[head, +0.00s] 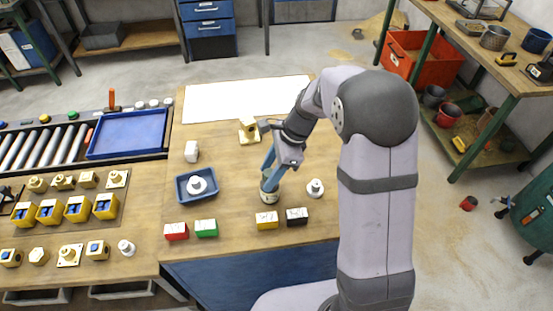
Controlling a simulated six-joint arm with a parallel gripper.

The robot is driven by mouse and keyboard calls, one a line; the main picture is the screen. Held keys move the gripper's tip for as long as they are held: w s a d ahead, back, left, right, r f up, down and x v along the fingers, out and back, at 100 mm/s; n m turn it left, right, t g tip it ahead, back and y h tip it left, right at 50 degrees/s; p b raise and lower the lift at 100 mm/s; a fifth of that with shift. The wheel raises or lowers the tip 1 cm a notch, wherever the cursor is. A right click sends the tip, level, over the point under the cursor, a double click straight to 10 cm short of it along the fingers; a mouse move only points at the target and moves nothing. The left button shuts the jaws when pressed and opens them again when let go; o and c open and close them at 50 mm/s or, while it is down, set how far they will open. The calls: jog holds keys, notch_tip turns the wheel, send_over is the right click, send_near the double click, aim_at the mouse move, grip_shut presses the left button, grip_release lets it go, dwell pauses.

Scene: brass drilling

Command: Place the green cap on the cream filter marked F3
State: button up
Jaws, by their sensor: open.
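My gripper (270,178) is open, with its blue fingers pointing down at the top of a cream cylinder (268,200) with dark marks on its side. The cylinder stands on the wooden table and its top is partly hidden by the fingers. I cannot tell whether they touch it. I see no separate green cap that I can identify. Whitish round parts stand at the right (315,188) and in a blue tray (197,186). I cannot read F3 on anything.
A white part (192,152) and a brass-coloured part (249,131) stand farther back. A white sheet (245,99) covers the table's back.

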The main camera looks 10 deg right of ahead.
jog(key=b+v, duration=0.3)
jog(key=v, duration=0.9)
jog(key=s+d+f+n+h, duration=0.2)
jog(key=s+f+n, duration=0.4)
jog(key=s+n, duration=0.3)
jog(key=s+d+f+n+h, duration=0.2)
jog(key=s+f+n, duration=0.4)
jog(key=s+n, duration=0.3)
jog(key=shift+s+d+f+h, duration=0.15)
jog(key=shift+s+h, duration=0.15)
jog(key=shift+s, duration=0.2)
